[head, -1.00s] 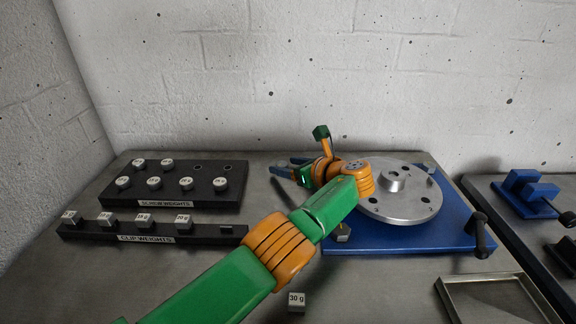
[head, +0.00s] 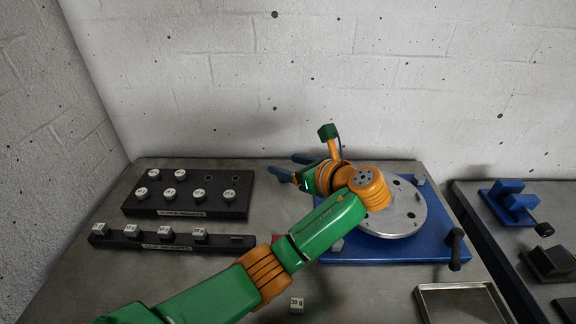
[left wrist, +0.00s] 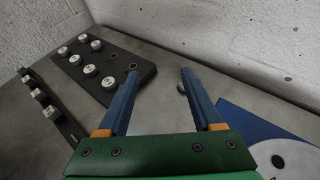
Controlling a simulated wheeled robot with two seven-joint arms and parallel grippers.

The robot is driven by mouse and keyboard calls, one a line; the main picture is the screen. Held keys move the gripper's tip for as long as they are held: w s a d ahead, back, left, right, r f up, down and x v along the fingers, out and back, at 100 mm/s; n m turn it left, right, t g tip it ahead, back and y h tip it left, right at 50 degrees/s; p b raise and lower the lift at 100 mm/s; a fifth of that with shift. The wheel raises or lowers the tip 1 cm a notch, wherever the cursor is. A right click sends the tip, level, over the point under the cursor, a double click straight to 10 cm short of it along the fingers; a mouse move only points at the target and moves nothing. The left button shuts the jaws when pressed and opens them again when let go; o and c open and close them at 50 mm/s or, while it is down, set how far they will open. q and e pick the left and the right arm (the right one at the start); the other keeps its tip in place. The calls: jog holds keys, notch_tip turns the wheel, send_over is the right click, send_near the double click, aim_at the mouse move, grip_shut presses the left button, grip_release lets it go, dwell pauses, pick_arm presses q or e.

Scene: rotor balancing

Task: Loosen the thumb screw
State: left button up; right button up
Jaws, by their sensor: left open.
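My left gripper (head: 291,166) is open and empty, its blue fingers spread above the table behind and left of the rotor. In the left wrist view its fingertips (left wrist: 160,74) point toward the wall. The silver rotor disc (head: 414,218) lies on the blue base (head: 385,252); my forearm and wrist hide its hub. A black-handled part (head: 456,248) stands at the base's right edge. I cannot tell which part is the thumb screw. My right gripper is not in view.
A black screw-weight rack (head: 185,212) and a clip-weight rack (head: 215,241) stand at left. A loose 30 g weight (head: 297,305) lies near the front. An empty metal tray (head: 462,290) is at front right.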

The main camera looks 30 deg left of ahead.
pick_arm(q)
jog(key=s+d+r+p, duration=0.1)
jog(key=s+d+r, duration=0.1)
jog(key=s, duration=0.4)
jog(key=shift+d+r, duration=0.4)
jog(key=shift+r, duration=0.1)
